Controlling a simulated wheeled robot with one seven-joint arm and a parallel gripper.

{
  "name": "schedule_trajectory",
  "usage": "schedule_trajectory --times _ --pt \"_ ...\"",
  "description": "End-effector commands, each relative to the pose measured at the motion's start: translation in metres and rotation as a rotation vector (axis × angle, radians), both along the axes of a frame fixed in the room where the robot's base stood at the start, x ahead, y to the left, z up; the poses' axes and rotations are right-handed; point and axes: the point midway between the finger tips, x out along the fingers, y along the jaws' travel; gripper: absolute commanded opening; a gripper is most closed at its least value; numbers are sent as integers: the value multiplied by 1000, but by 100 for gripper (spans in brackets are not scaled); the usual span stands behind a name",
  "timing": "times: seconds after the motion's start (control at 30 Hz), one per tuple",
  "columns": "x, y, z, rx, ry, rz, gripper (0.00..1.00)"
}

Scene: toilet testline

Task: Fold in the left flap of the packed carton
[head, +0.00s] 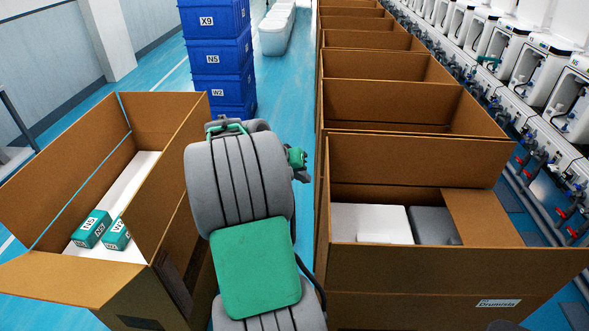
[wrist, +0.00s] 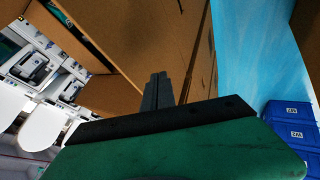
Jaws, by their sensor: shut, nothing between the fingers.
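The packed carton (head: 430,285) stands at the near right in the head view. Inside it lie a white item (head: 370,217) and a grey item (head: 432,225). Its right flap (head: 490,215) lies folded in over the contents. Its far flap (head: 420,163) stands up. Its left flap (head: 322,195) shows as a narrow upright strip, seen nearly edge-on. My gripper (wrist: 158,76) is shut and empty in the wrist view, close to brown cardboard; I cannot tell whether it touches. In the head view my arm hides the fingers.
An open carton (head: 30,275) with teal boxes (head: 92,228) stands at the left. Stacked blue crates (head: 220,55) stand behind my arm. More open cartons (head: 390,100) line up behind the packed one. White toilets (head: 545,70) and pipework run along the right. Blue floor shows between the carton rows.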

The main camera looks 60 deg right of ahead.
Motion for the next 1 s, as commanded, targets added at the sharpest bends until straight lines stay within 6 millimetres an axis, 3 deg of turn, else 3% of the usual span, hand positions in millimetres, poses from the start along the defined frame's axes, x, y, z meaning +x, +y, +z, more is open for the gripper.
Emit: schedule_trajectory --times 0.07,0.3,0.77,1.0 --pt "-7 -9 -10 2 0 -3 0" --pt "-35 -23 -7 0 -1 0 0" --pt "-39 -25 -8 2 -6 1 0" --pt "-53 -32 -7 26 -58 -3 0"
